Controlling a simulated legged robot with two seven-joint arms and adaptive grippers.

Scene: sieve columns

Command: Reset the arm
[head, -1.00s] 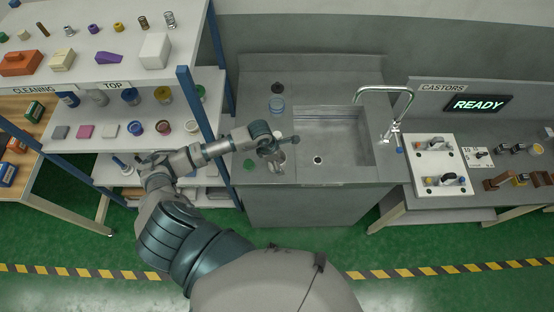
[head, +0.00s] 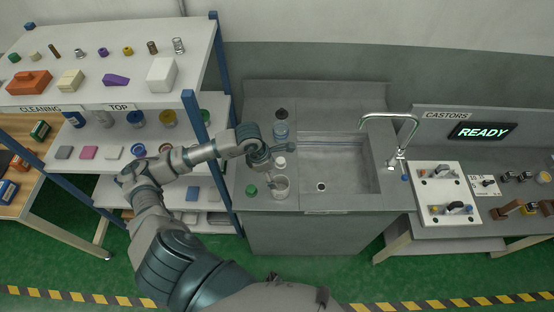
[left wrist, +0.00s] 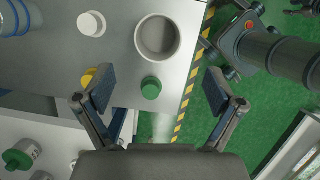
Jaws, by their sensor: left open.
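My left gripper (head: 262,165) is over the left part of the grey counter, left of the sink, with its fingers partly hidden by the wrist in the head view. In the left wrist view the gripper (left wrist: 158,82) is open and its fingers are spread with nothing held between them. Below it on the counter are a green cap (left wrist: 151,87), an open round cup (left wrist: 157,38), a white cap (left wrist: 91,24) and a yellow piece (left wrist: 89,78). The head view also shows the green cap (head: 251,190) and the cup (head: 281,187). My right gripper is not in view.
A bottle (head: 281,128) stands at the counter's back, near my gripper. The sink (head: 340,165) with a curved tap (head: 392,120) lies to the right. A shelf rack (head: 130,78) with several small items is at the left, close to my forearm.

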